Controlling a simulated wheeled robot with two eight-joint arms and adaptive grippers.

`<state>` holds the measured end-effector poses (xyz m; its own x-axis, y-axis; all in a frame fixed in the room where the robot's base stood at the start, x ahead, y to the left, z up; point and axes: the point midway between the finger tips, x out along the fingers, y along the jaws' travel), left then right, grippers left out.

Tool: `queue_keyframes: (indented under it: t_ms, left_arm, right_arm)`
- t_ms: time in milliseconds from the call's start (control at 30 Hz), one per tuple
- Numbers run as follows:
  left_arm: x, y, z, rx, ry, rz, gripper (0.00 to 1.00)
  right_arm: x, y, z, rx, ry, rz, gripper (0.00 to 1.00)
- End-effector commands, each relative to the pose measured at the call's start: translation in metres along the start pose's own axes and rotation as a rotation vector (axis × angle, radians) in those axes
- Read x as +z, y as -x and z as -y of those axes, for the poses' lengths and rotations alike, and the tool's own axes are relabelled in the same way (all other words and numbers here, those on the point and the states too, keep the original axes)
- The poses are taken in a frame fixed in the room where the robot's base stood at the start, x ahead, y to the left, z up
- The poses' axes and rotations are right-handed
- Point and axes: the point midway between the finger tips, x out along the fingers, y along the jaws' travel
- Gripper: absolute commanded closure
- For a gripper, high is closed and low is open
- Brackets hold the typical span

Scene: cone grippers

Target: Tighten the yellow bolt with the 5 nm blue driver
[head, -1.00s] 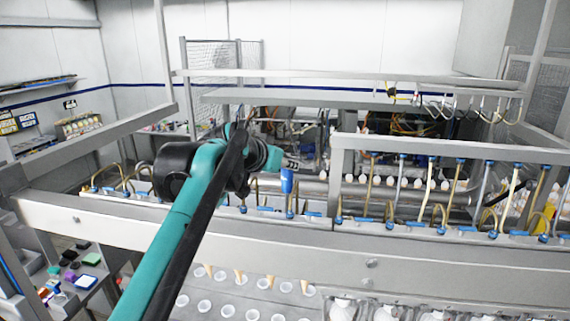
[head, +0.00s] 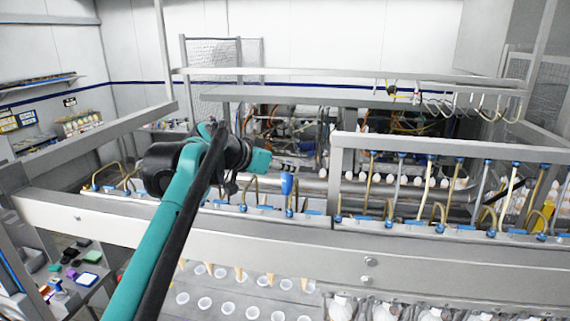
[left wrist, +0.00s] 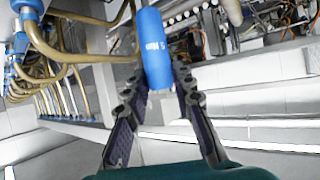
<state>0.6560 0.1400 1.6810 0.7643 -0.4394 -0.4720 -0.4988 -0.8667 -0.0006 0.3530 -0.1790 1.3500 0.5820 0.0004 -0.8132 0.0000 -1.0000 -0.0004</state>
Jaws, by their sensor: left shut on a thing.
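The blue driver (head: 287,184) hangs roughly upright in front of the rail of hose fittings, near the middle of the head view. In the left wrist view its blue handle (left wrist: 153,48) stands between the two fingers. My left gripper (head: 280,168) is shut on the driver; its dark fingers also show in the left wrist view (left wrist: 158,85). The driver's lower end is too small to make out in the head view. I cannot pick out the yellow bolt; hoses and fittings crowd the area. My right gripper is not in view.
A long metal beam (head: 450,256) runs across the front, below a row of blue fittings and tan hoses (head: 440,215). An upper frame bar (head: 450,148) stands to the right. Below lies a tray with white cups (head: 228,307) and several cones.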

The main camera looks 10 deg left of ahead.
Motion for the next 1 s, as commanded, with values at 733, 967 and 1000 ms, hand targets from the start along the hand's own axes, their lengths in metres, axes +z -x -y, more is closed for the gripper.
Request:
queue_keyframes:
  t_ms: [733, 967, 1000]
  left_arm:
    - [-0.001, 0.000, 0.004, 0.323, -0.174, -0.001, 1.00]
    - [0.001, 0.000, -0.003, 0.170, -0.094, 0.000, 1.00]
    - [0.001, 0.000, -0.003, 0.120, -0.068, -0.001, 1.00]
  right_arm:
    - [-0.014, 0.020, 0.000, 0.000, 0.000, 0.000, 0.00]
    - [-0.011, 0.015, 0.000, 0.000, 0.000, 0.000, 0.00]
    - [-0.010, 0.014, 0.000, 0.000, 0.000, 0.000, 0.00]
